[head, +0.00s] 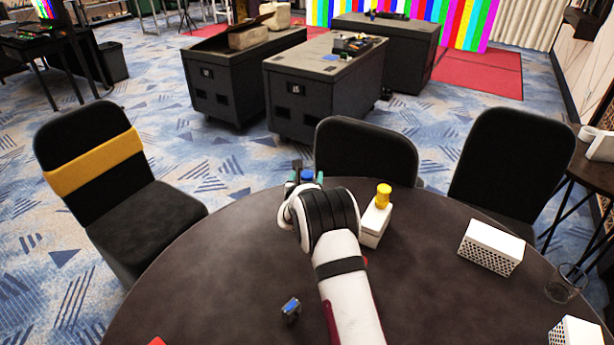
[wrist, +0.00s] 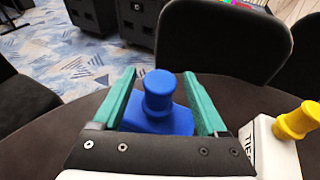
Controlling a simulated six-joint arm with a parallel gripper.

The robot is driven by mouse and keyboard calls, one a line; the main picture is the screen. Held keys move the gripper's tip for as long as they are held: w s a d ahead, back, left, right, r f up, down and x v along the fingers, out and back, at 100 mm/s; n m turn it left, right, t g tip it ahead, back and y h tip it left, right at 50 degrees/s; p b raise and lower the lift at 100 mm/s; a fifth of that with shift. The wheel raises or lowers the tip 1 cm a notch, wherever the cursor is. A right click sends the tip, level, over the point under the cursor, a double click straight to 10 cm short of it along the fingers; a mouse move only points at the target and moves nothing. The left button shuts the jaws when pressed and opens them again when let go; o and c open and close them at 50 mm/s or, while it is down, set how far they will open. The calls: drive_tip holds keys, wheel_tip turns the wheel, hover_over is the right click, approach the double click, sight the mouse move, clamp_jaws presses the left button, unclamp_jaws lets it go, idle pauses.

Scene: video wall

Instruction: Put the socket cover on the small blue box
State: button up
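A blue knob-shaped piece (wrist: 158,88) stands on or is part of a blue block (wrist: 158,118) in the wrist view. I cannot tell whether they are one thing. The blue also shows in the head view (head: 307,175), beyond my wrist. My gripper (wrist: 158,75) has teal fingers, spread apart on either side of the blue knob, with gaps showing. My gripper's base hides the lower part of the block. I cannot tell for certain which piece is the socket cover.
A white box (head: 372,238) with a yellow knob-shaped piece (head: 383,196) on it stands just right of my gripper. A white perforated box (head: 491,247) and a clear glass (head: 566,284) are farther right on the round dark table (head: 220,270). Chairs surround it.

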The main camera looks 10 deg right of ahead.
drive_tip(key=shift+s+a+r, duration=0.15)
drive_tip(key=shift+s+r, duration=0.05)
drive_tip(key=shift+s, duration=0.15)
drive_tip(key=v, duration=1.1)
drive_tip(key=s+d+r+m+g+h, duration=0.6)
drive_tip(key=s+d+r+m, duration=0.4)
drive_tip(key=s+m, duration=0.35)
drive_tip(key=s+d+m+g, duration=0.3)
drive_tip(key=s+m+g, duration=0.2)
drive_tip(key=s+m, duration=0.5)
drive_tip(key=s+a+f+m+g+y, duration=0.2)
drive_tip(key=s+a+m+y, duration=0.25)
drive_tip(key=s, duration=0.35)
drive_tip(key=s+a+f+m+g+y, duration=0.1)
drive_tip(key=s+a+f+m+y, duration=0.15)
drive_tip(key=s+a+m, duration=0.4)
drive_tip(key=s+a+m+y, duration=0.3)
drive_tip(key=s+a+y, duration=0.3)
drive_tip(key=a, duration=0.3)
